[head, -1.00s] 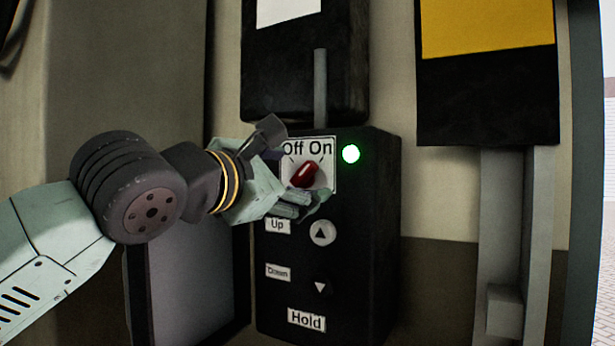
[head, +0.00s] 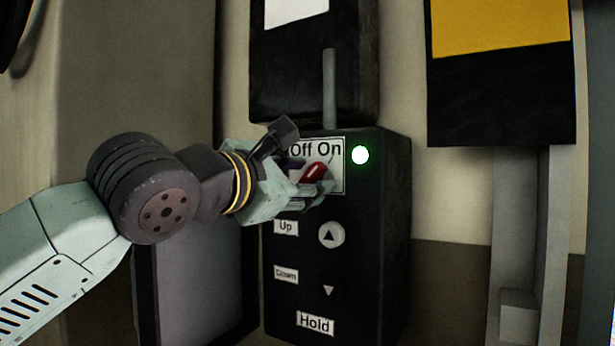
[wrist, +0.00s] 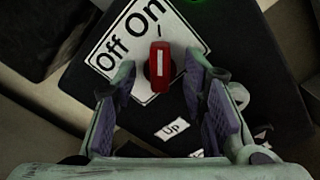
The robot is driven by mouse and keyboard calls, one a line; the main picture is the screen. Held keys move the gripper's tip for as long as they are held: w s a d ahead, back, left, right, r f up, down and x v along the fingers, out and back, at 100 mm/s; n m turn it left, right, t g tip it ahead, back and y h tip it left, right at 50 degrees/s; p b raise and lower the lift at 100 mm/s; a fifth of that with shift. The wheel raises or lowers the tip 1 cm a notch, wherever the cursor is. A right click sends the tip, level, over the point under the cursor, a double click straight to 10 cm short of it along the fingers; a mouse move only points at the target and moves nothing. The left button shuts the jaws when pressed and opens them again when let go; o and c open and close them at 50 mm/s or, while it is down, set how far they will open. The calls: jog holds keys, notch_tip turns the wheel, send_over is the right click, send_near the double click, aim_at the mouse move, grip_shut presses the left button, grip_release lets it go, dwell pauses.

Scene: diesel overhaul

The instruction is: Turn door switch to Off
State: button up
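The door switch is a red knob (head: 316,171) on a white Off/On plate (head: 336,150), on the upper part of a black control box (head: 385,230). Its upper end tilts right, toward On, in the head view. A green light (head: 360,155) glows to the right of the plate. My gripper (head: 312,190) is at the knob, partly covering the plate's left side. In the wrist view the knob (wrist: 160,68) stands between and just beyond the two spread fingers (wrist: 166,100), with gaps on both sides. The fingers look open and not closed on it.
Below the switch are an Up button (head: 330,235), a Down button (head: 328,290) and a Hold label (head: 315,322). A grey conduit (head: 329,88) rises from the box, in front of a black panel (head: 270,70). A black and yellow panel (head: 500,100) hangs at right.

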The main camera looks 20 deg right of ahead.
jog(key=c, duration=0.7)
jog(key=shift+f+n+b, duration=0.35)
jog(key=shift+n+b, duration=0.35)
jog(key=shift+b, duration=0.35)
jog(key=n+b, duration=0.2)
jog(key=n, duration=0.3)
jog(key=n+b, duration=0.3)
jog(key=n, duration=0.2)
jog(key=n+b, duration=0.3)
jog(key=n, duration=0.1)
jog(key=shift+w+a+r+n, duration=0.1)
jog(key=shift+w+r+n, duration=0.1)
jog(key=shift+r+n, duration=0.2)
jog(key=shift+n, duration=1)
jog(key=o, duration=1.5)
jog(key=shift+o, duration=0.2)
jog(key=shift+a+f, duration=0.1)
jog(key=shift+a, duration=0.05)
